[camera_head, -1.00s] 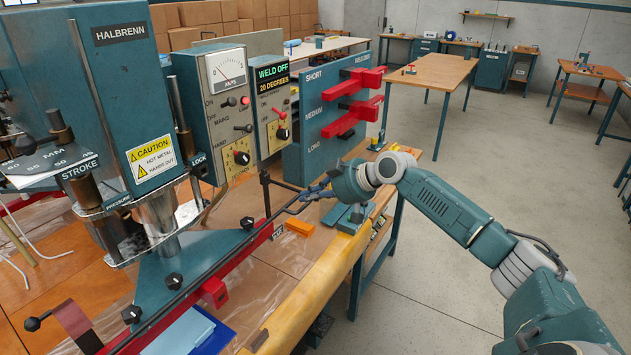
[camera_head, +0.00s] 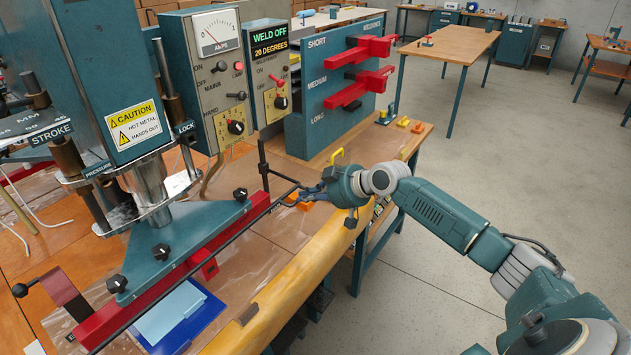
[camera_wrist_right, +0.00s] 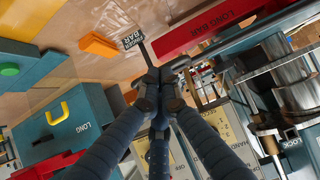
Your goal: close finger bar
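The finger bar (camera_head: 200,262) is a thin dark rod running along the front of the red long bar (camera_head: 110,318) on the welding machine. Its right end bends toward my right gripper (camera_head: 308,192). In the wrist view the right gripper's fingers (camera_wrist_right: 166,80) come together around a dark rod beside the "FINGER BAR" label (camera_wrist_right: 133,40). The exact contact is partly hidden by the fingers. My left gripper is out of view.
A control box (camera_head: 218,75) and a teal rack (camera_head: 335,100) with red bars stand behind. An orange block (camera_head: 298,199) lies near the gripper. Open floor lies to the right.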

